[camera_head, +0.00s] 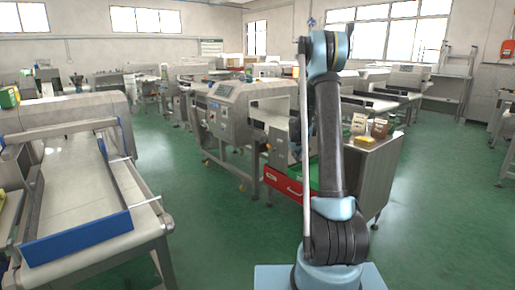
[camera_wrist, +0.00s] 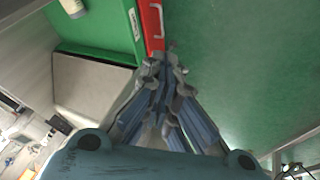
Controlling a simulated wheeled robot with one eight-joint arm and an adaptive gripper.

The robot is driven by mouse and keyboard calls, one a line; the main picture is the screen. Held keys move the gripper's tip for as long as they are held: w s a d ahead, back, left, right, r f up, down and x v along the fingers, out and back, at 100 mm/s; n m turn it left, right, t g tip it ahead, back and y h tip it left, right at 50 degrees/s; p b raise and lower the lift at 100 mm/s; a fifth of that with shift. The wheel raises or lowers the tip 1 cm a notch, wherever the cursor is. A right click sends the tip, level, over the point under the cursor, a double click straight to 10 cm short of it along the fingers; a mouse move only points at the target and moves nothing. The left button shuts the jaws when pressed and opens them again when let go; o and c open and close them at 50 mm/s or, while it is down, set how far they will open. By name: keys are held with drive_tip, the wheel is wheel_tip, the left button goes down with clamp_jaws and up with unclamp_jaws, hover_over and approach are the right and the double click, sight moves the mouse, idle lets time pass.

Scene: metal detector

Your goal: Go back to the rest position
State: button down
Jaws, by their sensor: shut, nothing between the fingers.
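My gripper (camera_wrist: 163,75) shows in the wrist view with its two ribbed fingers together at the tips and nothing between them. It points toward the green floor and the red panel (camera_wrist: 151,22) of a machine. In the head view my arm stands upright right of centre and bends over at the top. The gripper itself is hidden there behind the arm.
A metal detector machine (camera_head: 222,108) with a conveyor stands at centre, with a red box (camera_head: 283,184) at its end. A steel cabinet (camera_head: 376,170) with small packages is beside my arm. Another conveyor (camera_head: 85,195) is at left. Green floor is free between them.

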drive_tip(key=s+r+m+g, duration=0.1)
drive_tip(key=s+r, duration=0.3)
drive_tip(key=s, duration=0.6)
drive_tip(key=s+a+r, duration=0.1)
drive_tip(key=s+r, duration=0.4)
drive_tip(key=s, duration=0.4)
drive_tip(key=s+r+m+g, duration=0.1)
drive_tip(key=s+r, duration=0.3)
drive_tip(key=s, duration=0.6)
drive_tip(key=s+a+f+m, duration=0.1)
drive_tip(key=s+f, duration=0.2)
drive_tip(key=s, duration=1.1)
drive_tip(key=s+f+m+g+y, duration=0.1)
drive_tip(key=s+f, duration=0.3)
drive_tip(key=s, duration=1.1)
drive_tip(key=shift+s+a+f+m+g, duration=0.2)
drive_tip(key=shift+s+a+m+g, duration=0.1)
drive_tip(key=shift+a, duration=0.1)
drive_tip(key=shift+w, duration=0.1)
